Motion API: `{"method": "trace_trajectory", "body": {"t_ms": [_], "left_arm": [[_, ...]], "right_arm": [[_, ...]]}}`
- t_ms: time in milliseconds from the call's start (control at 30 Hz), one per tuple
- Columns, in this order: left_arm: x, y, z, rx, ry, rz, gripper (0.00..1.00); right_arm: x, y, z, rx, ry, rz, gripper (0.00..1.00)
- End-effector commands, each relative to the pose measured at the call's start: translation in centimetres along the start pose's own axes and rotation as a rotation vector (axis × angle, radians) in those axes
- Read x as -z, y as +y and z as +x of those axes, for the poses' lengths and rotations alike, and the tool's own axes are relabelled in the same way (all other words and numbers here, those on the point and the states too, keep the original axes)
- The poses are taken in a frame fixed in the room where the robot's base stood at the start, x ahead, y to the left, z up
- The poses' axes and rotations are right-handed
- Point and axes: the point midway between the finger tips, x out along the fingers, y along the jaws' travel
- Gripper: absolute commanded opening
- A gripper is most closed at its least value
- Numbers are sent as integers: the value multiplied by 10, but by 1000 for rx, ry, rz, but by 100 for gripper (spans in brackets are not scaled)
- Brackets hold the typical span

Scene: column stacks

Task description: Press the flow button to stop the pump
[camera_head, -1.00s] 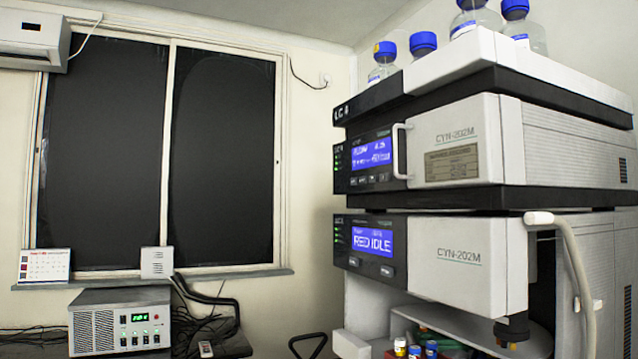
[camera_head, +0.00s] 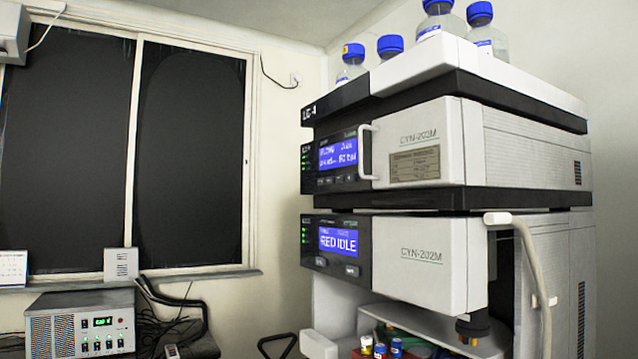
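The column stack stands on the right. Its upper pump unit (camera_head: 425,142) has a dark panel with a lit blue display (camera_head: 338,153) showing blurred text that seems to begin with FLOW. A row of small buttons (camera_head: 336,180) lies under that display; their labels are too small to read, so I cannot tell which is the flow button. The lower unit (camera_head: 418,252) has a blue display (camera_head: 338,241) reading "RED IDLE", with two buttons (camera_head: 335,266) below it. Neither of my grippers shows.
Blue-capped bottles (camera_head: 437,20) stand on top of the stack. A pale handle (camera_head: 369,152) sticks out beside the upper panel. A curved hose (camera_head: 530,255) hangs at the lower right. A grey power box (camera_head: 80,325) stands at the lower left below the dark window (camera_head: 190,155).

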Motion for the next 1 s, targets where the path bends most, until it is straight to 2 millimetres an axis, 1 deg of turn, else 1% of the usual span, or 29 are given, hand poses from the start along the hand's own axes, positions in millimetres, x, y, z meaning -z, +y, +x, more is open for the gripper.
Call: {"method": "trace_trajectory", "body": {"t_ms": [33, 67, 100, 1000], "left_arm": [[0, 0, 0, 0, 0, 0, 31], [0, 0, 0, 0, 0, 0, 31], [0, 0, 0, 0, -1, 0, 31], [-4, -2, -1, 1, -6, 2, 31]], "right_arm": [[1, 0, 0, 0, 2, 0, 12], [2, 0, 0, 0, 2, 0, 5], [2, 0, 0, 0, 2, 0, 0], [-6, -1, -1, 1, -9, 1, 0]]}}
